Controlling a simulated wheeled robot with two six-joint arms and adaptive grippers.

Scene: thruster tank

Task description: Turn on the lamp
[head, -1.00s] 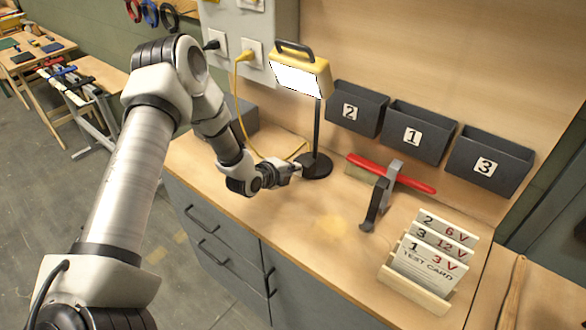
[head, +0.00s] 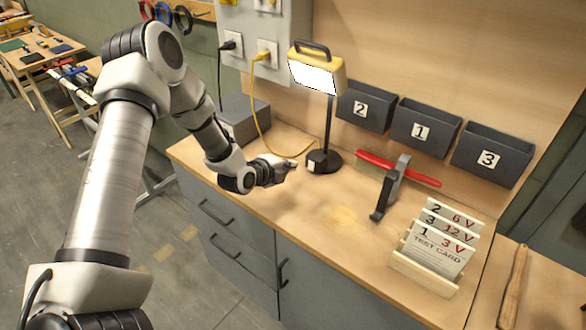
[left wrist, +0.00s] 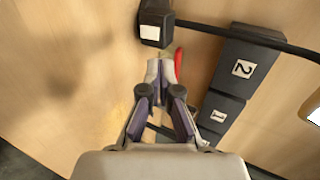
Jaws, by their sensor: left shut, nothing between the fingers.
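The yellow lamp (head: 317,72) stands at the back of the bench on a black post with a round black base (head: 332,161). Its white panel is bright, and a warm patch of light lies on the bench top in front. A small box with a pale face (head: 314,162) sits at the front of the base; the left wrist view shows this pale-faced box (left wrist: 150,32) just beyond the fingertips. My left gripper (head: 293,164) is shut and empty, a short gap to the left of and in front of the base. The left wrist view shows its fingertips (left wrist: 160,66) together. My right gripper is out of view.
Dark bins numbered 2 (head: 362,112), 1 (head: 424,132) and 3 (head: 490,158) line the back wall. A clamp with a red bar (head: 400,168) and a rack of test cards (head: 437,245) lie to the right. A yellow cord (head: 252,95) runs behind my gripper. The front middle bench is clear.

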